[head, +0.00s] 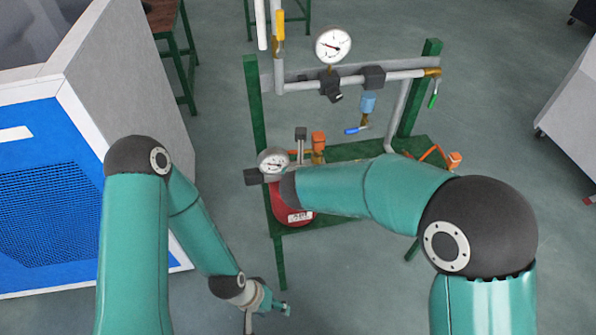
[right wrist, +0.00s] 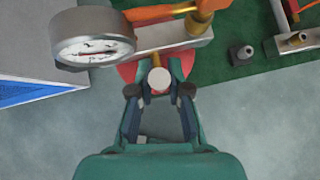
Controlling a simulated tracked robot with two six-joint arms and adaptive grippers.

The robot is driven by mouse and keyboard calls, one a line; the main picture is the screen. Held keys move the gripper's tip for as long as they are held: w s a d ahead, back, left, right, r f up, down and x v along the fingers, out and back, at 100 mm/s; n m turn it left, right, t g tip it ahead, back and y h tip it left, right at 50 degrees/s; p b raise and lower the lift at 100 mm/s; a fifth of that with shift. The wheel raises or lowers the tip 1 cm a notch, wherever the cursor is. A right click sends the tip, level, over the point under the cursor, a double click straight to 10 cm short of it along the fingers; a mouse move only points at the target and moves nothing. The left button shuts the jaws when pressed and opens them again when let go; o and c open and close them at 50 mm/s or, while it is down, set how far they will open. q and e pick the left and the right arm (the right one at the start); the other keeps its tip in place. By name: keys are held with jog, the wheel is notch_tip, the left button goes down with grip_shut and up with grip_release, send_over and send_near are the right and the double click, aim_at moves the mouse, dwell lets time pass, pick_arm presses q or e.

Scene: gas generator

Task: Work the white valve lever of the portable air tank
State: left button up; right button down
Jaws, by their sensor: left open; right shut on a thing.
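The portable air tank is red (head: 292,205) and sits on the green stand, partly hidden by my right arm; its red body also shows in the right wrist view (right wrist: 128,72). A round gauge (head: 273,161) is on its top fitting and appears large in the right wrist view (right wrist: 92,38). The white valve lever (right wrist: 159,80) shows end-on as a round white tip. My right gripper (right wrist: 160,93) is shut on it, with a finger on each side. In the head view that gripper is hidden behind my arm. My left gripper (head: 268,308) is open and empty, low over the floor.
The green stand (head: 253,105) carries grey pipes, a larger gauge (head: 333,45) and a blue-handled valve (head: 357,130). An orange fitting (head: 318,141) is behind the tank. A grey and blue cabinet (head: 45,180) stands at left. Floor in front of the stand is clear.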

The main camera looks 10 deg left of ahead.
jog(key=shift+s+f, duration=0.2)
jog(key=shift+f, duration=0.15)
jog(key=c, duration=1.1)
grip_release()
jog(key=shift+w+r, duration=0.1)
jog(key=shift+w, duration=0.05)
jog(key=shift+r, duration=0.1)
jog(key=shift+s+r, duration=0.25)
jog(key=shift+r, duration=0.15)
jog(key=v, duration=1.1)
jog(key=shift+d+f, duration=0.1)
jog(key=shift+f, duration=0.05)
